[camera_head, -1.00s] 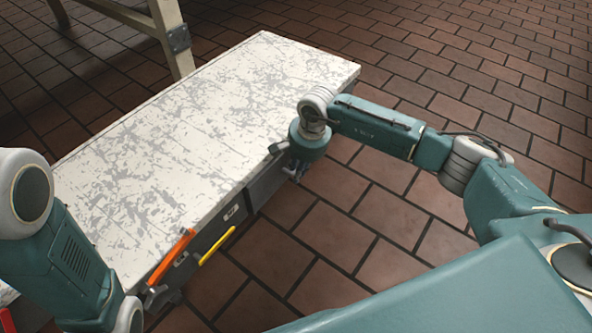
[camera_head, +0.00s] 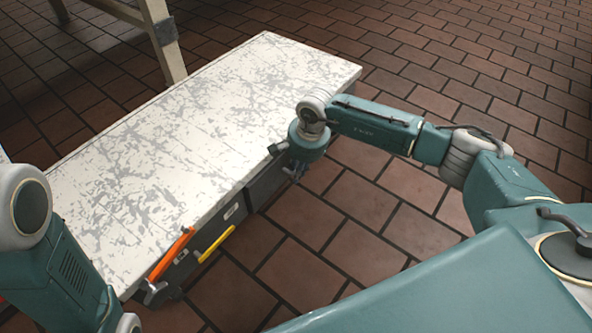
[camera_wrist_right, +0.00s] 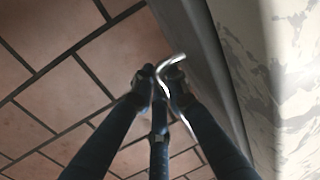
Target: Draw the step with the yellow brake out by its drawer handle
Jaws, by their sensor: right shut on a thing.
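The step is a long low unit with a worn white top (camera_head: 200,120) and a dark front (camera_head: 268,186). A yellow brake bar (camera_head: 215,244) sticks out low on its front, beside an orange bar (camera_head: 170,256). My right gripper (camera_head: 293,173) is at the front face near the right end, below the top's edge. In the right wrist view my right gripper (camera_wrist_right: 160,80) is shut on a bent metal handle (camera_wrist_right: 178,60), whose end shows past the fingertips.
A pale post (camera_head: 162,40) of a frame stands behind the step. The brick-tiled floor (camera_head: 300,265) before the front is clear between the step and my body.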

